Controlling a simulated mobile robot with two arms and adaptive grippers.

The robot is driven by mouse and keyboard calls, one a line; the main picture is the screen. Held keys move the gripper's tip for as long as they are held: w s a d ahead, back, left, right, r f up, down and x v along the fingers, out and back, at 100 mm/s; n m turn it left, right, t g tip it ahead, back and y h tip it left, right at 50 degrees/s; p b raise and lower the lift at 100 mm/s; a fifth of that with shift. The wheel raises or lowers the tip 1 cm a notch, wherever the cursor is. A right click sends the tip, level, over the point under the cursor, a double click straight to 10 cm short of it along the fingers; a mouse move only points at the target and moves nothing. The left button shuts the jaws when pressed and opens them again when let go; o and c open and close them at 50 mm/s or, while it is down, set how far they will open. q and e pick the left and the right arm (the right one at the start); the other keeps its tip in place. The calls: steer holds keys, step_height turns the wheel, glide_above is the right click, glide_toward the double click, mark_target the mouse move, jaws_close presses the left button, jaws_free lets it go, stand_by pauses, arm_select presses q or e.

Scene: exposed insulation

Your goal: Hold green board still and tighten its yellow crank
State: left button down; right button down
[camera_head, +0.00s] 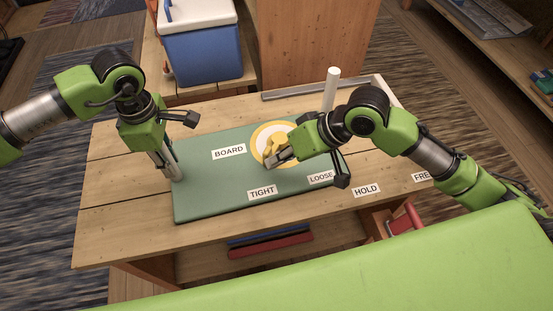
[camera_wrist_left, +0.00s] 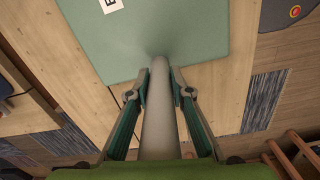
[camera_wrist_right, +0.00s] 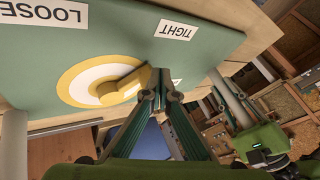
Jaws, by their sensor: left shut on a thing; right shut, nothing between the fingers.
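The green board (camera_head: 215,190) lies on the wooden table, with labels TIGHT (camera_head: 262,192), LOOSE (camera_head: 320,177) and BOARD (camera_head: 229,152). The yellow crank (camera_head: 276,146) sits on a yellow-and-white dial on the board; it also shows in the right wrist view (camera_wrist_right: 118,90). My left gripper (camera_wrist_left: 158,78) is shut around a pale upright post (camera_wrist_left: 158,135) at the board's left end. My right gripper (camera_wrist_right: 156,84) is shut and empty, its tips beside the crank's handle end. They look very close; I cannot tell whether they touch. My right gripper partly hides the crank in the head view.
A second pale post (camera_head: 331,88) stands behind the board's right part. Labels HOLD (camera_head: 366,190) and FREE, partly hidden, are on the table to the right. A blue cooler (camera_head: 202,55) stands behind. A red-handled thing (camera_head: 404,219) is below the table's front edge.

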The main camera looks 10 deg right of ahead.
arm_select(q)
steer(key=shift+s+f, duration=0.25)
steer(key=shift+f, duration=0.05)
arm_select(e)
steer(key=shift+w+d, duration=0.15)
steer(key=shift+w, duration=0.6)
arm_select(q)
steer(key=shift+d, duration=0.1)
arm_select(e)
steer(key=shift+d, duration=0.3)
steer(key=s+d, duration=0.2)
steer(key=s, duration=0.1)
steer(key=shift+d+f, duration=0.1)
steer(key=shift+d, duration=0.15)
steer(key=s+d+r, duration=0.1)
steer(key=s+r, duration=0.5)
steer(key=r, duration=0.2)
steer(key=shift+d, duration=0.1)
arm_select(q)
steer(key=c, duration=1.7)
jaws_free()
steer(key=shift+w+d+r, duration=0.1)
